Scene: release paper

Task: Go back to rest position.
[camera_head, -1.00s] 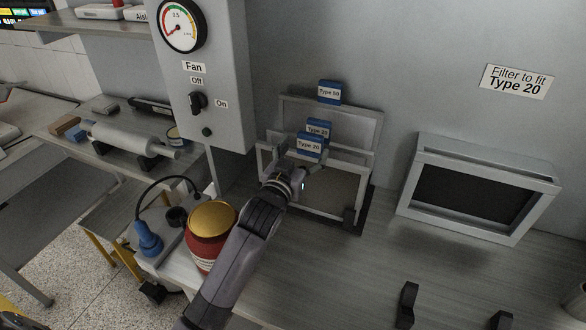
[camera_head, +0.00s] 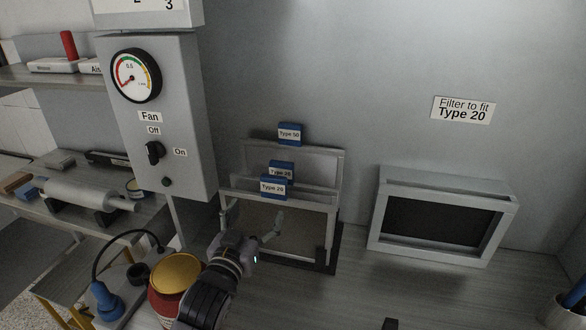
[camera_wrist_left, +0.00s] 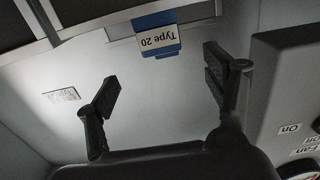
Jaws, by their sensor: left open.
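My left gripper (camera_head: 252,222) comes in from the lower left in the head view. It is open and empty, low in front of the rack of framed filters (camera_head: 335,190). The front filter carries a blue tag reading Type 20 (camera_head: 273,188). A second blue tag (camera_head: 281,170) is just behind it, and a Type 50 tag (camera_head: 290,133) is at the back. In the left wrist view the spread fingers (camera_wrist_left: 160,87) are apart from the Type 20 tag (camera_wrist_left: 158,36), with nothing between them. My right gripper does not show.
The fan control box (camera_head: 160,120) stands left of the rack. A red jar with a yellow lid (camera_head: 175,273) is close beside my left arm. A framed opening (camera_head: 443,217) stands at right, below a "Filter to fit Type 20" sign (camera_head: 463,110). The bench between is mostly clear.

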